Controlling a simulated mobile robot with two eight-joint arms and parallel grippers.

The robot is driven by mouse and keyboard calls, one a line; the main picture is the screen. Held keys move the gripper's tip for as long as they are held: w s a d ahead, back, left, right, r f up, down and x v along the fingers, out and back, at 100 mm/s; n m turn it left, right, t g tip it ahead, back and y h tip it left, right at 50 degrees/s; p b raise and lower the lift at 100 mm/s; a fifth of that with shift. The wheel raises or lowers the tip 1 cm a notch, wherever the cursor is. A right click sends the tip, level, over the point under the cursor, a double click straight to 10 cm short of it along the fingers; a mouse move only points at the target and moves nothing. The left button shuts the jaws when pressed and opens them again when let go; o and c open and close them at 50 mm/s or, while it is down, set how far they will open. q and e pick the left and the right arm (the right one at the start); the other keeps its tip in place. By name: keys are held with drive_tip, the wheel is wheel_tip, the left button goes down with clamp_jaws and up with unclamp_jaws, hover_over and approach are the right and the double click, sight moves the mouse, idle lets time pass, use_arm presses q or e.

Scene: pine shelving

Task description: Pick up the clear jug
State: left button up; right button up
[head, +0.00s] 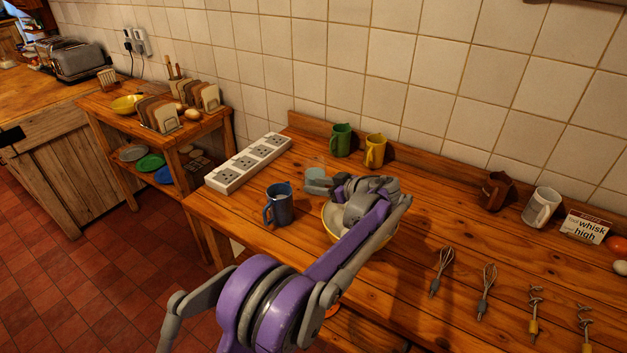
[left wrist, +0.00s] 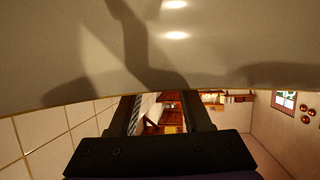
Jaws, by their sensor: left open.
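The clear jug (head: 316,167) appears as a faint, see-through shape on the wooden counter, behind the blue mug and right of the white socket strip. My left gripper (head: 320,185) is at the near side of it in the head view, partly overlapping it. I cannot tell if they touch. The left gripper is open, and its two dark fingers (left wrist: 161,115) stand apart in the left wrist view with no jug seen between them. The left arm hides part of a pale, yellow-rimmed bowl (head: 328,226). My right gripper is not in view.
A blue mug (head: 279,205) stands near the front edge. Green (head: 340,139) and yellow (head: 375,150) mugs stand at the back. A socket strip (head: 248,163) lies left. Whisks (head: 442,270) lie right. A large pale surface (left wrist: 230,45) fills the upper wrist view.

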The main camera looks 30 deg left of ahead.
sight(312, 179)
use_arm(q)
drive_tip(key=x, duration=0.4)
drive_tip(key=shift+w+f, duration=0.2)
drive_tip(key=shift+f, duration=0.05)
clamp_jaws()
drive_tip(key=shift+r, duration=0.1)
idle(1.0)
